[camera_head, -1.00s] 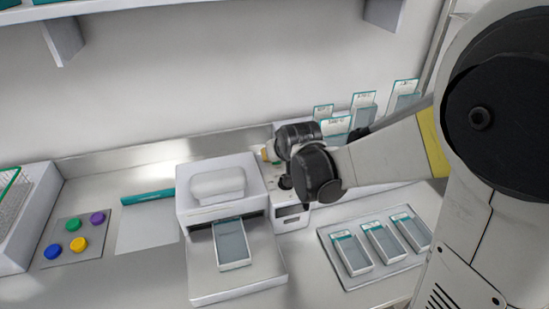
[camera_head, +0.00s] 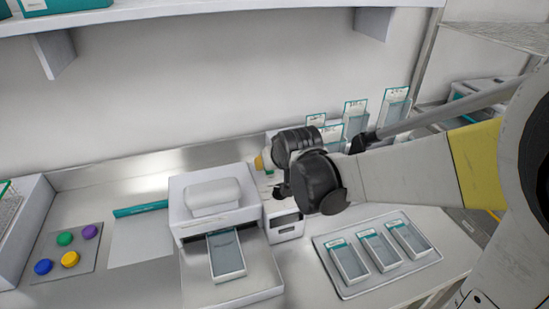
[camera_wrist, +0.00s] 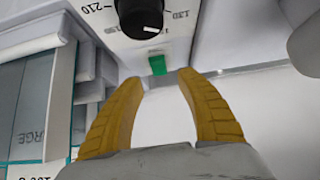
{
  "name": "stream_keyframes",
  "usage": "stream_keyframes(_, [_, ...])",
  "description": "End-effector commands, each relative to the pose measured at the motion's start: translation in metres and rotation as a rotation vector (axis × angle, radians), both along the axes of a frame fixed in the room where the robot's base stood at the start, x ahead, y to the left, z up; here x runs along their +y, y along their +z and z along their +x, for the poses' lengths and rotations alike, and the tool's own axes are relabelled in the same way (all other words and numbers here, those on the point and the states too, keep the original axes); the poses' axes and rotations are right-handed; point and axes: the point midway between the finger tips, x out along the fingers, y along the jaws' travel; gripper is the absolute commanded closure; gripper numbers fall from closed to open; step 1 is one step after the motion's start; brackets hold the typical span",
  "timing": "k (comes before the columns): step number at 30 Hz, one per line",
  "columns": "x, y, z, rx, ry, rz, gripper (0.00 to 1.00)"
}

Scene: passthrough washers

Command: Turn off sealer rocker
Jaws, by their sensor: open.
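The sealer (camera_head: 190,225) is a white machine with a padded top and a pouch in its front slot. Its control box (camera_head: 287,230) stands at its right side. In the wrist view, a black dial (camera_wrist: 139,17) with printed numbers sits on the white panel. The small green rocker (camera_wrist: 157,65) is just below the dial. My gripper (camera_wrist: 161,79) is open and empty, its two yellow fingers spread. The rocker shows just beyond the gap between the fingertips; I cannot tell whether they touch it.
A tray (camera_head: 352,292) with several pouches lies right of the sealer. More pouches stand in a rack (camera_head: 372,134) behind my arm. Coloured caps lie on a grey mat (camera_head: 92,262) at left, near a teal roll (camera_head: 140,209). A shelf (camera_head: 190,14) hangs above.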

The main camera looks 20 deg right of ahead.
Motion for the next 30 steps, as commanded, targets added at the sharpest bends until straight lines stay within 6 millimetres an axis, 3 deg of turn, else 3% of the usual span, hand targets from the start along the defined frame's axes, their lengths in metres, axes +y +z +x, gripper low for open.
stream_keyframes(6, [0.000,0.030,-0.032,0.000,0.000,0.000,0.57])
stream_keyframes(13, [0.000,0.051,-0.053,0.000,0.000,0.000,0.57])
stream_keyframes(27, [0.000,0.058,-0.059,0.000,0.000,0.000,0.57])
stream_keyframes(30, [0.000,0.058,-0.068,0.008,0.000,0.000,0.57])
